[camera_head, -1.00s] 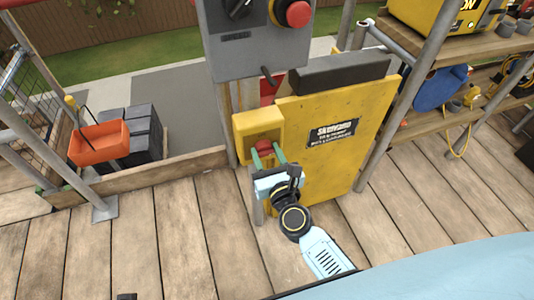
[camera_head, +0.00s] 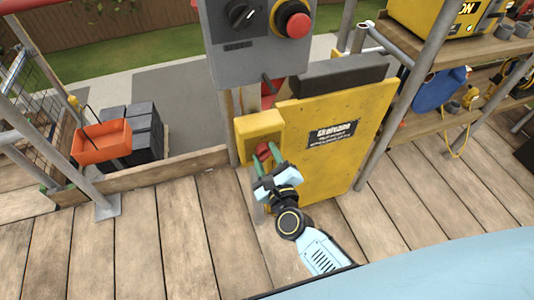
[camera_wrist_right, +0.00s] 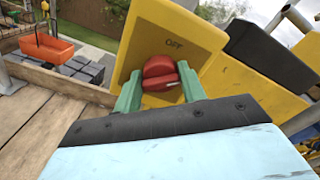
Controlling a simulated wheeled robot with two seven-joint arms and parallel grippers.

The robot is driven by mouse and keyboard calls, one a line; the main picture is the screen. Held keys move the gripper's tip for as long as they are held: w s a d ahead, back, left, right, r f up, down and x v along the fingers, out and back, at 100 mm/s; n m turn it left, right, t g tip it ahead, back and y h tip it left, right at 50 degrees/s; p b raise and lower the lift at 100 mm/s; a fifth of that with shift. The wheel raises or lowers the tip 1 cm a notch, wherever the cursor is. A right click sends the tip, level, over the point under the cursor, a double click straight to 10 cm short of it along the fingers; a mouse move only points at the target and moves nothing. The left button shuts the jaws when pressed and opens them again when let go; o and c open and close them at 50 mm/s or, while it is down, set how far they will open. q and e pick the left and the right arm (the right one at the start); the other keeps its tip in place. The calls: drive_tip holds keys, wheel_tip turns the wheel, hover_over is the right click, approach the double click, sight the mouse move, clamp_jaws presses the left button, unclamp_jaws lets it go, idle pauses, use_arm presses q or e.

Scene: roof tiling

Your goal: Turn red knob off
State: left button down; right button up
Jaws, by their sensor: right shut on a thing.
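The red knob (camera_wrist_right: 161,74) is on the front of a yellow switch box (camera_head: 259,126), with the word OFF above it in the right wrist view. My right gripper (camera_head: 262,153) is shut on the red knob, one green finger on each side; it also shows in the right wrist view (camera_wrist_right: 160,92). The gripper is tilted in the head view. The knob is partly hidden by the fingers in the head view. My left gripper is not in view.
A grey control panel (camera_head: 232,50) with a black dial and a red button (camera_head: 298,25) hangs above the box. A yellow plate (camera_head: 310,170) stands right beside it. Scaffold poles and shelves are at the right. An orange tray (camera_head: 101,144) lies left on dark blocks.

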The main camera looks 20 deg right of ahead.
drive_tip(key=n+p, duration=0.3)
drive_tip(key=n, duration=0.5)
drive_tip(key=shift+a+f, duration=0.1)
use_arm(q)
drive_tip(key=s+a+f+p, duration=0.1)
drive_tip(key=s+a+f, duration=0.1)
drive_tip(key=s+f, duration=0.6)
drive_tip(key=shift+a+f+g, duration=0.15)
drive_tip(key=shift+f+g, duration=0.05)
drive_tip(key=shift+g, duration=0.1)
use_arm(e)
drive_tip(key=shift+f+n, duration=0.1)
drive_tip(key=shift+n, duration=1.3)
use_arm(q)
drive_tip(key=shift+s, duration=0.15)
use_arm(e)
drive_tip(key=o, duration=0.9)
drive_tip(key=shift+o, duration=0.2)
